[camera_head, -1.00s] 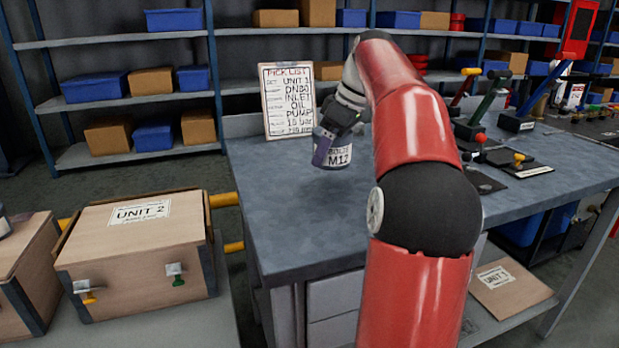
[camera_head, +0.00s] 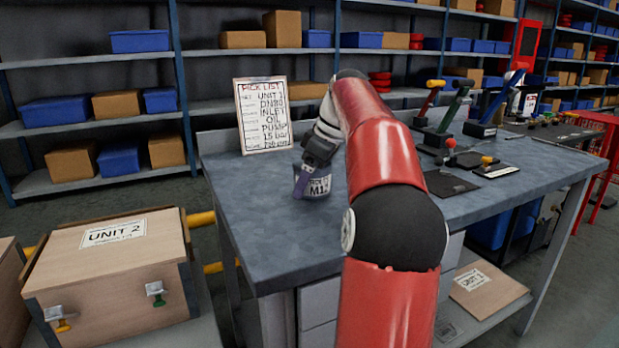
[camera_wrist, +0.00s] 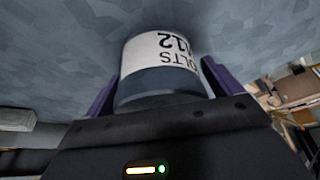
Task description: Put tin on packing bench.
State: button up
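The tin (camera_head: 318,186) is a small round can with a white label reading "BOLTS M12". It is at the packing bench (camera_head: 262,235), a grey-topped bench, low over or on its top near the pick list; I cannot tell whether its base touches. My gripper (camera_head: 308,182) has its purple fingers on either side of the tin. In the wrist view the tin (camera_wrist: 165,62) sits between both fingers, which look closed against its sides, and the grey bench top fills the background. The tin's far side is hidden.
A pick list board (camera_head: 264,115) stands at the bench's back left. Levers (camera_head: 455,105) and small dark plates (camera_head: 450,183) occupy the right side. A wooden crate marked "UNIT 2" (camera_head: 108,262) stands left of the bench. The bench's front left top is clear.

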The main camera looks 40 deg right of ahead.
jog(key=shift+o, duration=0.5)
jog(key=shift+r, duration=0.1)
jog(key=shift+r, duration=0.25)
jog(key=p+v, duration=0.3)
jog(key=v, duration=0.6)
jog(key=shift+v, duration=1.15)
jog(key=shift+s+r, duration=0.1)
